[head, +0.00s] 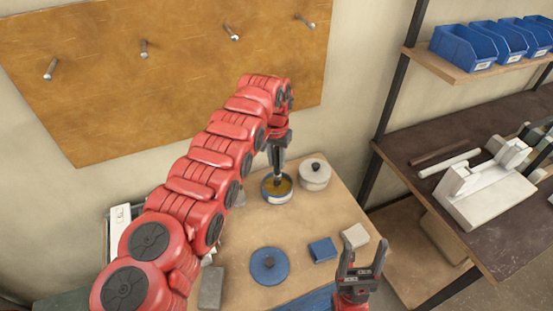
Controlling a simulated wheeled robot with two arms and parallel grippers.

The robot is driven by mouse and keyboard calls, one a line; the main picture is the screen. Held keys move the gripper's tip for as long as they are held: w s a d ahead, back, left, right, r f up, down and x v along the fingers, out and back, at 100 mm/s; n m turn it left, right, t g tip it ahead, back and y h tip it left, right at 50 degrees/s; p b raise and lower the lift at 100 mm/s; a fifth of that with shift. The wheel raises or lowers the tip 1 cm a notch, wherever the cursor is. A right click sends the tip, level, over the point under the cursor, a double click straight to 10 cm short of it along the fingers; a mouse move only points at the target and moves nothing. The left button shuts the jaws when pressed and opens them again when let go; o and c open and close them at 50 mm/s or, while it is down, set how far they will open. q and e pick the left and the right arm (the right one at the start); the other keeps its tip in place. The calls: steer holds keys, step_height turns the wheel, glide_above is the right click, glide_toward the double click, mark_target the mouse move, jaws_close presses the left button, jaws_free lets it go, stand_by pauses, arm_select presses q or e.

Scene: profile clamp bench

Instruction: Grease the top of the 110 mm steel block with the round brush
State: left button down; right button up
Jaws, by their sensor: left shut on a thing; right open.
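My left gripper (279,158) is shut on the round brush (278,178), which points down into an open blue-rimmed pot (277,199) of yellow-brown grease. The brush's lower end is hidden in the pot. My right gripper (359,262) is open and empty at the front right of the table. A grey block (210,289) lies at the front left, partly near my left arm. A pale grey block (354,236) and a blue block (322,249) lie at the right, close behind the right gripper. I cannot tell from size which is the 110 mm steel block.
A blue round lid (269,266) lies at the table's front middle. A pegboard (180,60) is on the wall behind. A dark bench (430,190) with a white fixture is at the right.

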mark_target(277, 149)
arm_select(q)
steer(key=shift+s+f+b, duration=0.1)
steer(key=shift+f+b, duration=0.45)
steer(key=shift+b, duration=0.05)
stand_by(2.1)
steer(key=shift+r, duration=0.1)
steer(key=shift+r+p, duration=0.5)
steer(key=shift+r, duration=2.95)
